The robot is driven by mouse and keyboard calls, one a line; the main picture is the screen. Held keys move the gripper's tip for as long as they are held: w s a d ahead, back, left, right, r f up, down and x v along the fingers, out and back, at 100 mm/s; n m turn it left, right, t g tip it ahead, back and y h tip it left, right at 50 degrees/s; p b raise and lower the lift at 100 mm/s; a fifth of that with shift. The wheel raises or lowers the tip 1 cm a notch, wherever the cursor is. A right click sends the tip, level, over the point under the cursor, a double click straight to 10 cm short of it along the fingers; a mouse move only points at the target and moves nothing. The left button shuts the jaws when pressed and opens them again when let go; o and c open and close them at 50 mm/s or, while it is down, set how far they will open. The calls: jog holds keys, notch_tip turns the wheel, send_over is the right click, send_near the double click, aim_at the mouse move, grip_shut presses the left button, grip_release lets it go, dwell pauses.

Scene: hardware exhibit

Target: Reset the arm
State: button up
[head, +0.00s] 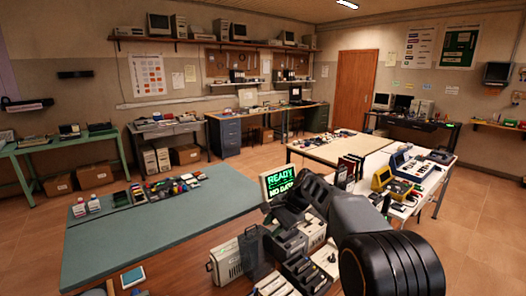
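My arm reaches in from the lower right of the head view, with a large black joint nearest the camera. My gripper (284,208) is at the far end of the arm, dark and partly hidden by my own wrist. Its fingers cannot be made out, so I cannot tell whether it is open or shut, or whether it holds anything. The arm appears bent and stretched out over the equipment below.
Grey devices (290,243) crowd the wooden table under my arm. A green-topped table (165,235) with small parts stands at left. A pale table (335,150) and a white table with yellow instruments (383,178) stand behind at right. Open tiled floor (490,215) lies at far right.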

jog(key=s+d+f+n+h, duration=0.3)
jog(key=s+d+f+n, duration=0.1)
jog(key=s, duration=0.1)
jog(key=s+d+r+n+t+h, duration=0.1)
jog(key=s+d, duration=0.3)
jog(key=s, duration=0.6)
jog(key=s+d+r+n+t+h, duration=0.2)
jog(key=s+d, duration=0.3)
jog(key=s, duration=0.5)
jog(key=shift+s+d+r+n+t+h, duration=0.25)
jog(key=shift+s+n+t, duration=0.2)
jog(key=shift+n, duration=0.45)
